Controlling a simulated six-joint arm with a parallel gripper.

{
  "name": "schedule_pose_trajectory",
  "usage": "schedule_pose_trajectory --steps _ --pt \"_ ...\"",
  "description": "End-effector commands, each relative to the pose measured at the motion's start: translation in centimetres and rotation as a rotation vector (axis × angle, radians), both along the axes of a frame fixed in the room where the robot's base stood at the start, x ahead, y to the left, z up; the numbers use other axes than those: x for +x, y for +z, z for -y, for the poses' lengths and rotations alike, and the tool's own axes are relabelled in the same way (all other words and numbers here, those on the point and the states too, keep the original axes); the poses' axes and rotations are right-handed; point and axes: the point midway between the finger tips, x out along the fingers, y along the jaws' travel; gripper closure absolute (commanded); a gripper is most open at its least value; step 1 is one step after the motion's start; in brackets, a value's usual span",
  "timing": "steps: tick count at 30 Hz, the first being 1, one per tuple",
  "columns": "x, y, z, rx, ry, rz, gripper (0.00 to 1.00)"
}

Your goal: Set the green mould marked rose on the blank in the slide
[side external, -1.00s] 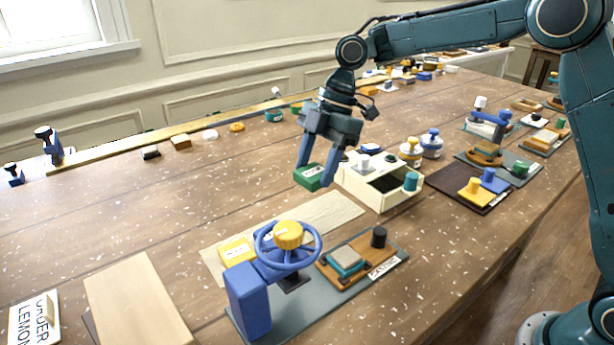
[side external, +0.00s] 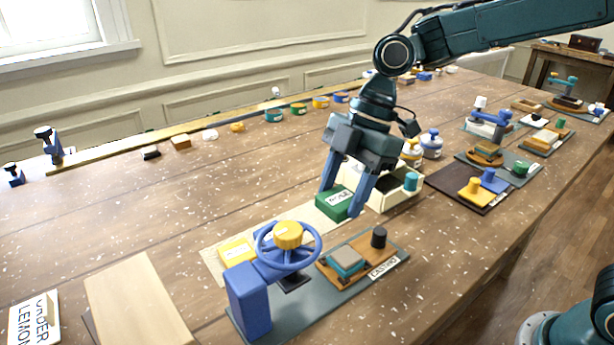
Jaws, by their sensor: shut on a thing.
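My gripper (side external: 347,202) is shut on a green block-shaped mould (side external: 336,204) with a white label, whose lettering is too small to read surely. It holds the mould near the right end of the pale mat, in front of the cream box; I cannot tell its exact height. The slide is a brown wooden piece (side external: 365,247) on the grey base plate, with a black knob (side external: 378,237) at its far end. On it sits a teal-edged holder with a grey-beige blank (side external: 346,261) on top. The slide lies right of the blue press (side external: 250,298).
The press's blue handwheel with yellow hub (side external: 288,235) stands left of the slide. A yellow mould (side external: 236,250) lies on the pale mat (side external: 212,263). The cream box (side external: 400,195) with a teal knob stands behind my gripper. A white card (side external: 384,268) lies at the slide's front.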

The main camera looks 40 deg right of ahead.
Motion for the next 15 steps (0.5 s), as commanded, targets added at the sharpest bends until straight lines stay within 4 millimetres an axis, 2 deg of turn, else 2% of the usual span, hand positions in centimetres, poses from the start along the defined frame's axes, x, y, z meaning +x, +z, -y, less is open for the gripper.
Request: schedule_pose_trajectory --steps 3,6,15 --pt "-1.7 0.1 -0.2 -0.001 -0.008 0.003 0.73" --pt "-2.5 0.0 -0.2 -0.002 -0.013 0.003 0.73" --pt "-2.9 0.0 -0.3 -0.003 -0.016 0.002 0.73"
